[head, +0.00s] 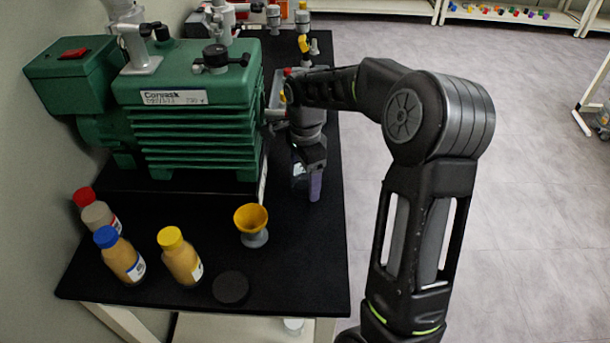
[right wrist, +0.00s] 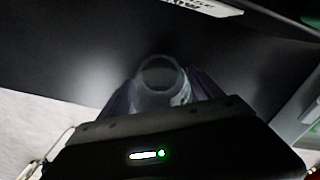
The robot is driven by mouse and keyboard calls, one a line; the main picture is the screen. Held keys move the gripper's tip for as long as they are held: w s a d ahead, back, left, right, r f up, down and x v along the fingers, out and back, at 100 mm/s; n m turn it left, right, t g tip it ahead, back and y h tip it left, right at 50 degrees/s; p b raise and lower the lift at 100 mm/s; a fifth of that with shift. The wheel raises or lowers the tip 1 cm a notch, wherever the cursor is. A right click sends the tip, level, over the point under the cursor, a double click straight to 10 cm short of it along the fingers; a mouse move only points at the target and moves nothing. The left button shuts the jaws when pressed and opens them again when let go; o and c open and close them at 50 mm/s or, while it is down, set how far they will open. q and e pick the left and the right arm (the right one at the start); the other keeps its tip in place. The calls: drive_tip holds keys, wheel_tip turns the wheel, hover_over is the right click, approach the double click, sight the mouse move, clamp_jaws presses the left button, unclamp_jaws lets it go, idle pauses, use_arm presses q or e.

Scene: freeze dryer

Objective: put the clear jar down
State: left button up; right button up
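The clear jar (right wrist: 160,75) shows in the right wrist view as a round, see-through rim between the two purple-grey fingers. In the head view the jar (head: 299,172) is a faint clear shape at the gripper, mostly hidden by it. My right gripper (head: 311,183) points down over the right part of the black bench top (head: 300,255), to the right of the green pump. The fingers lie against both sides of the jar, so it is shut on the jar. I cannot tell whether the jar's base touches the bench. My left gripper is not in view.
The green pump (head: 190,110) fills the back left of the bench. A yellow funnel (head: 251,218) on a grey base, a black disc (head: 231,288), and bottles with yellow (head: 180,258), blue (head: 120,256) and red (head: 96,212) caps stand in front. The right front bench is clear.

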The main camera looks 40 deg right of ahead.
drive_tip(key=c, duration=1.2)
wheel_tip(320, 180, up, 15)
drive_tip(key=shift+r+p, duration=0.1)
drive_tip(key=shift+p, duration=0.85)
wheel_tip(320, 180, up, 13)
drive_tip(key=p, duration=1.3)
